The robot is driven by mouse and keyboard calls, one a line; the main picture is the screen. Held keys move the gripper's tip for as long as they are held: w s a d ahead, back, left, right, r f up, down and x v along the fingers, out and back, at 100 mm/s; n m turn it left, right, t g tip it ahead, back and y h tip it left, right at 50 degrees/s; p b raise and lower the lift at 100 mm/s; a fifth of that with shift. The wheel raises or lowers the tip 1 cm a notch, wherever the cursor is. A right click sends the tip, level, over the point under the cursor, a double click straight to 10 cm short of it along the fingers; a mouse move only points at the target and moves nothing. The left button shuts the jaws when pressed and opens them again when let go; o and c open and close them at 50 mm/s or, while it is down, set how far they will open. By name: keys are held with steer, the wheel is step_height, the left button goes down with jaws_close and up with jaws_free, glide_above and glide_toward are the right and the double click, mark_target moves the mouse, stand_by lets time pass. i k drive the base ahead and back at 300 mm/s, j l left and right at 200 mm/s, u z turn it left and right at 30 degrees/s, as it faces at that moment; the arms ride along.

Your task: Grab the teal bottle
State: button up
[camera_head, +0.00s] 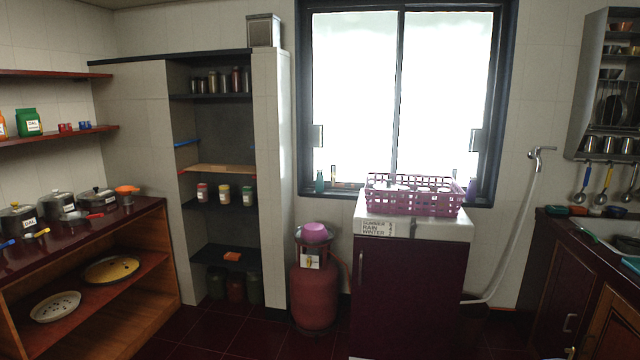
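A small teal bottle (319,182) stands upright on the window sill, at the sill's left end and left of the middle of the view. It looks small and far off, and its lower part is close to the sill's edge. My gripper is not in view, so its state does not show.
A red gas cylinder (315,292) with a pink bowl (316,232) on top stands below the bottle. Right of it, a dark cabinet (408,290) carries a purple basket (413,205). A pot shelf (150,215) is at left, a sink counter (560,222) at right. Some dark floor shows in front.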

mark_target(319, 180)
steer(key=i+u, duration=0.25)
steer(key=i, duration=3.5)
steer(key=l, duration=0.1)
